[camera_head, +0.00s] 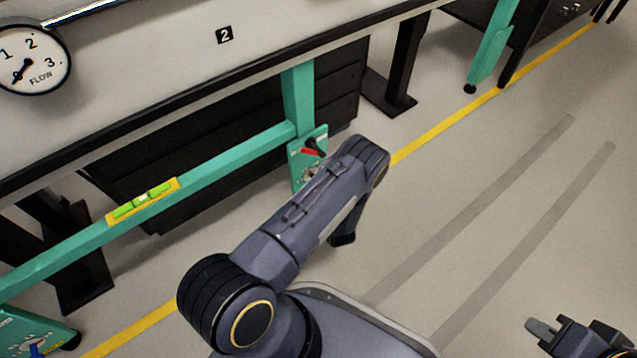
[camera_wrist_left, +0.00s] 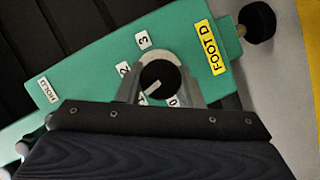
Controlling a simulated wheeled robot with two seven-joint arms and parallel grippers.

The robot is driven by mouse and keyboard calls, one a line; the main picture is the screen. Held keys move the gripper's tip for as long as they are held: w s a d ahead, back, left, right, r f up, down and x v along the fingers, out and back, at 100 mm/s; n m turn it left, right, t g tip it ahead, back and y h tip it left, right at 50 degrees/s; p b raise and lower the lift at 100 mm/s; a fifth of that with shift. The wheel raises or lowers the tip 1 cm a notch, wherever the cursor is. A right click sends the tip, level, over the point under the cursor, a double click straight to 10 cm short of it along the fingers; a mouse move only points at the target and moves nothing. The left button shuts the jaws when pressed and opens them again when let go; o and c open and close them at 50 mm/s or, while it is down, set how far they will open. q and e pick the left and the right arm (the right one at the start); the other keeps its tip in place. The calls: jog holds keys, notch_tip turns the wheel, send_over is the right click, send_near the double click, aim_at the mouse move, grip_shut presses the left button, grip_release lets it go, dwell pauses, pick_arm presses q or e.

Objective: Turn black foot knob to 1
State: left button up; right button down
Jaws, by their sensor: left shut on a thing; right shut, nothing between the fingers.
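In the left wrist view the black foot knob (camera_wrist_left: 160,77) sits on a green plate (camera_wrist_left: 92,78) with a yellow FOOT D label (camera_wrist_left: 217,46). My left gripper (camera_wrist_left: 160,92) is shut on the knob, one finger on each side. The knob's white pointer slants toward the lower left. The numbers 3 (camera_wrist_left: 143,40), 2 (camera_wrist_left: 123,69) and 0 (camera_wrist_left: 173,101) show around it; no 1 is visible, and the left finger covers part of the scale. In the head view my arm hides the left gripper. My right gripper (camera_head: 541,328) is shut and empty at lower right.
A teal frame (camera_head: 220,160) bears a level (camera_head: 143,200). A green plate (camera_head: 306,166) with a red-and-black handle (camera_head: 314,149) is close to my left arm. A flow gauge (camera_head: 32,60) is at upper left. Open floor (camera_head: 530,180) lies to the right.

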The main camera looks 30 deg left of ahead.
pick_arm(q)
jog(key=shift+n+t, duration=0.5)
jog(key=shift+n, duration=0.5)
jog(key=o, duration=1)
jog(key=shift+c, duration=0.2)
jog(key=shift+s+d, duration=0.1)
jog(key=f+p+v, duration=0.1)
jog(key=p+v, duration=0.2)
jog(key=v, duration=0.4)
jog(key=shift+s+d+r, duration=0.2)
jog(key=shift+r, duration=0.15)
